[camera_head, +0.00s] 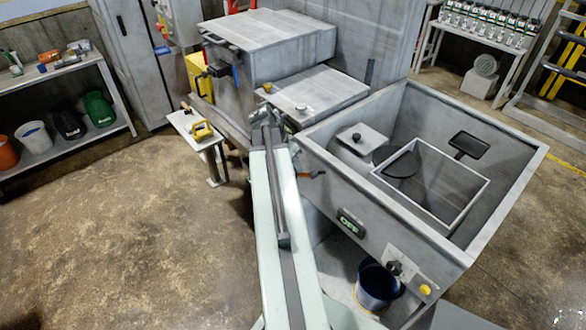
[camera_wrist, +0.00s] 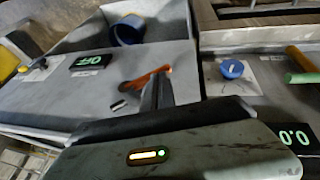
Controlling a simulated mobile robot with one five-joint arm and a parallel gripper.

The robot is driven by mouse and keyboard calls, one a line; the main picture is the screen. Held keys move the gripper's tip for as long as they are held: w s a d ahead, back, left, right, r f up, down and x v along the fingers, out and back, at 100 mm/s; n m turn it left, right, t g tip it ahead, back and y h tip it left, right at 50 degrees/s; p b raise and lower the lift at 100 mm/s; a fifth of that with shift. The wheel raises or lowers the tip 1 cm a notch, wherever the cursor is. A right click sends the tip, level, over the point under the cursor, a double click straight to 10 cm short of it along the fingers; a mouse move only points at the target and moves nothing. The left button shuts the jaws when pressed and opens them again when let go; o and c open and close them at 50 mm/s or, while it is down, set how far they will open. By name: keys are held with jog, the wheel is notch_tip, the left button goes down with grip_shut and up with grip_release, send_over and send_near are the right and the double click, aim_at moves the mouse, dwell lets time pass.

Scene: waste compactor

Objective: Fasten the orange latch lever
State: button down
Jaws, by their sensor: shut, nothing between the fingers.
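The orange latch lever (camera_wrist: 146,77) lies on the grey panel in the wrist view, slanting up to the right. It also shows as a small orange-red bar on the side of the compactor in the head view (camera_head: 312,174). A small metal piece (camera_wrist: 118,105) sits below and left of it. My gripper (camera_wrist: 158,88) is shut and empty, its fingertips close to the lever's right part; I cannot tell whether they touch. In the head view, my arm hides most of the area around the gripper.
A display reading OFF (camera_head: 350,223) is on the compactor's front, beside an open bin (camera_head: 520,140). A blue knob (camera_wrist: 231,69) and a green-tipped handle (camera_wrist: 301,78) are right of the gripper. A small side table (camera_head: 205,142) stands left of my arm. Open floor lies left.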

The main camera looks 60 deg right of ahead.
aim_at(298, 175)
jog(key=shift+w+d+f, duration=0.1)
jog(key=shift+d+f, duration=0.05)
jog(key=shift+d, duration=0.05)
jog(key=shift+f+b, duration=0.65)
jog(key=shift+b, duration=0.1)
dwell(0.5)
jog(key=shift+s+a+f+b, duration=0.1)
jog(key=shift+s+f+b, duration=0.1)
jog(key=shift+f+b, duration=0.45)
jog(key=shift+s+f+b, duration=0.15)
jog(key=shift+f+b, duration=0.4)
jog(key=shift+f, duration=0.05)
jog(key=shift+s, duration=0.1)
dwell(0.8)
